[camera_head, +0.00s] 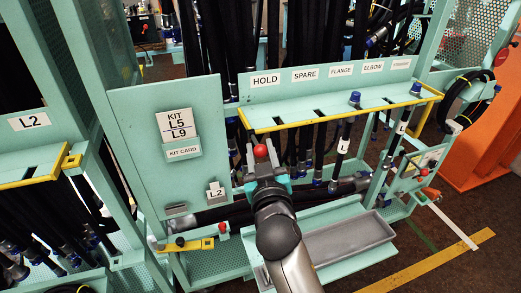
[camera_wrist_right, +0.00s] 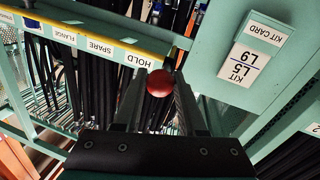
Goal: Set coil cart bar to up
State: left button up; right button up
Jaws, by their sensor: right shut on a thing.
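My right gripper (camera_head: 262,158) reaches in at the middle of the head view, in front of the teal rack. It is shut on a red ball knob (camera_head: 261,152). In the right wrist view the red knob (camera_wrist_right: 160,83) shows between the two fingertips; whatever it is fixed to is hidden. A yellow bar (camera_head: 340,107) runs along the front of the labelled shelf, above and right of the gripper. A short yellow handle (camera_head: 200,244) lies low at the left, with a small red knob (camera_head: 222,227) near it. I cannot tell which part is the coil cart bar. My left gripper is not in view.
The kit card panel (camera_head: 125,110) stands just left of the gripper. Black hoses hang behind and below the shelf. A grey tray (camera_head: 345,245) lies below right. An orange cabinet (camera_head: 465,130) and a coiled hose (camera_head: 468,98) are at the right. Open floor shows at bottom right.

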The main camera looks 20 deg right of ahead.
grip_shut()
dwell(0.9)
